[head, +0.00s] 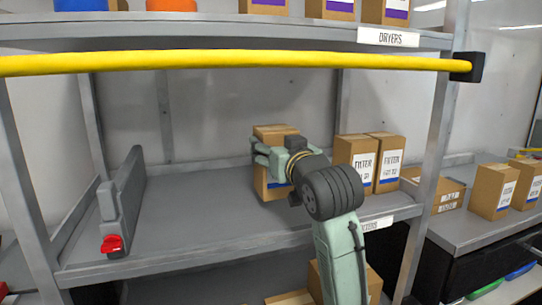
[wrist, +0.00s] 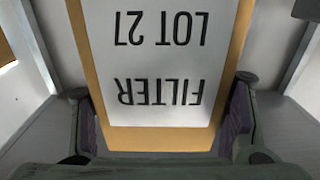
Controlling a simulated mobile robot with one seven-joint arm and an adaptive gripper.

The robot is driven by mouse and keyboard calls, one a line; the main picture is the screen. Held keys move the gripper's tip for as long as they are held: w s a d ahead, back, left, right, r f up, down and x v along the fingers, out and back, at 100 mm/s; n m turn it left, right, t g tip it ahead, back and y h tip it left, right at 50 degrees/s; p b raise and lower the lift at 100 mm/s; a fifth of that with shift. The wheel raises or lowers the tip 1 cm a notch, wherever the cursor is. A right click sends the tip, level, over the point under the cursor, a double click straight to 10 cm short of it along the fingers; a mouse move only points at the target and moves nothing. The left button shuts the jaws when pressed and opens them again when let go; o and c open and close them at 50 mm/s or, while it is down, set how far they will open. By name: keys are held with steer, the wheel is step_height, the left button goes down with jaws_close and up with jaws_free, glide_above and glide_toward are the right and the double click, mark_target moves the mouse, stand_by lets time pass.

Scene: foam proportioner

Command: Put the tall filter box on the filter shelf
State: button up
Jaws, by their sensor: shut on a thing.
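The tall filter box (head: 274,133) is a brown carton, upright over the middle of the filter shelf (head: 205,222). Its white label (wrist: 160,50) reads "FILTER LOT 27", upside down in the wrist view. My gripper (head: 272,160) is shut on the box, with one finger on each side, as the wrist view also shows. The box's base is at or close to the shelf surface; I cannot tell whether it touches. My wrist hides part of the box in the head view.
Two filter boxes (head: 356,157) (head: 388,160) stand right of the held box. A yellow bar (head: 220,60) crosses in front, below the dryers shelf (head: 200,34). A grey divider with a red knob (head: 112,244) is at left. Shelf between divider and held box is clear.

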steer(key=shift+w+a+f+p, duration=0.15)
steer(key=shift+w+f, duration=0.15)
steer(key=shift+f, duration=0.3)
steer(key=shift+w+a+f+p, duration=0.1)
steer(key=shift+w+f, duration=0.15)
steer(key=shift+f, duration=0.4)
steer(key=shift+w+a+f+p, duration=0.15)
steer(key=shift+w+f, duration=0.15)
steer(key=shift+f, duration=0.3)
steer(key=shift+f+b, duration=0.25)
steer(key=shift+b, duration=0.05)
steer(key=o, duration=1.2)
steer(key=shift+o, duration=0.2)
steer(key=shift+r, duration=0.2)
steer(key=shift+s+d, duration=0.1)
steer(key=shift+s, duration=0.1)
steer(key=b+v, duration=0.1)
steer(key=v, duration=1)
steer(key=shift+s+b, duration=0.3)
